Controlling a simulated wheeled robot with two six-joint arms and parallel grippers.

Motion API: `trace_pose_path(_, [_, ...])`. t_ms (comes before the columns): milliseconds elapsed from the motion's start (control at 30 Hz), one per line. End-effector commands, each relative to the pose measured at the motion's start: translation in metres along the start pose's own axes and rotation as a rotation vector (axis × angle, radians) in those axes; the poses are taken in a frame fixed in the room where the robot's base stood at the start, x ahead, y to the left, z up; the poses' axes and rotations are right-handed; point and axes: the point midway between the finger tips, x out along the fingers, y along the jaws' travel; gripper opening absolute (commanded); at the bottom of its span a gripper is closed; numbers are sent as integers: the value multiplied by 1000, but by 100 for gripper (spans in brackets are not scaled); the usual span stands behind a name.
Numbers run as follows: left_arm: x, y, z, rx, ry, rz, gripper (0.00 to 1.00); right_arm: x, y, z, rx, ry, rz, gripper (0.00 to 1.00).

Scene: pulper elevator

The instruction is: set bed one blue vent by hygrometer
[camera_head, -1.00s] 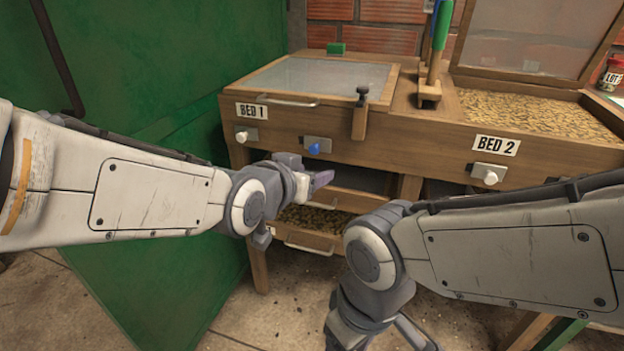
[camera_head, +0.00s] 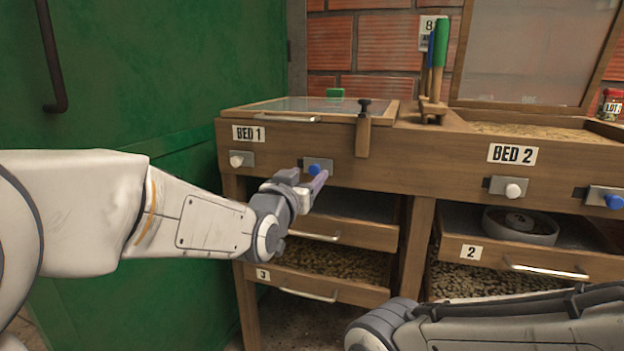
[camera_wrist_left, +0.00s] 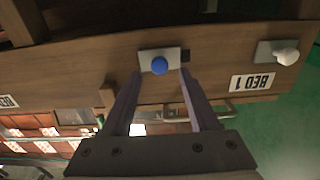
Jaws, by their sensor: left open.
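The bed one blue vent knob (camera_head: 314,169) sits on a small metal plate on the front of the wooden bench, right of the BED 1 label (camera_head: 248,133). In the left wrist view the knob (camera_wrist_left: 159,65) shows upside down, between and just beyond my fingertips. My left gripper (camera_head: 308,182) is open, its fingers just in front of the knob and pointing at it; I cannot tell if they touch the plate. The left wrist view shows its two fingers (camera_wrist_left: 160,78) spread apart. My right arm shows at the lower right, but its gripper is out of view. I see no hygrometer clearly.
A white knob (camera_head: 236,161) is left of the blue one. A wooden latch (camera_head: 363,135) hangs to its right. Bed 2 has a white knob (camera_head: 513,190) and a blue knob (camera_head: 604,197). Drawers (camera_head: 330,277) sit below. A green wall (camera_head: 120,90) stands at left.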

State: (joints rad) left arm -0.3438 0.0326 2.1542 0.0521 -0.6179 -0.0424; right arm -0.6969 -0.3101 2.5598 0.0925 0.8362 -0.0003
Motion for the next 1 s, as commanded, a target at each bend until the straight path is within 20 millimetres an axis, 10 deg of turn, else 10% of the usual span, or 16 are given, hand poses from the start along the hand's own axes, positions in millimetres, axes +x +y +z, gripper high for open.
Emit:
trace_pose_path(567, [34,0,0,0,-1,0,60,10,1,1,0,0,0,64])
trace_pose_path(767, [34,0,0,0,-1,1,0,10,1,1,0,0,0,64])
trace_pose_path(1000, [34,0,0,0,-1,1,0,10,1,1,0,0,0,64])
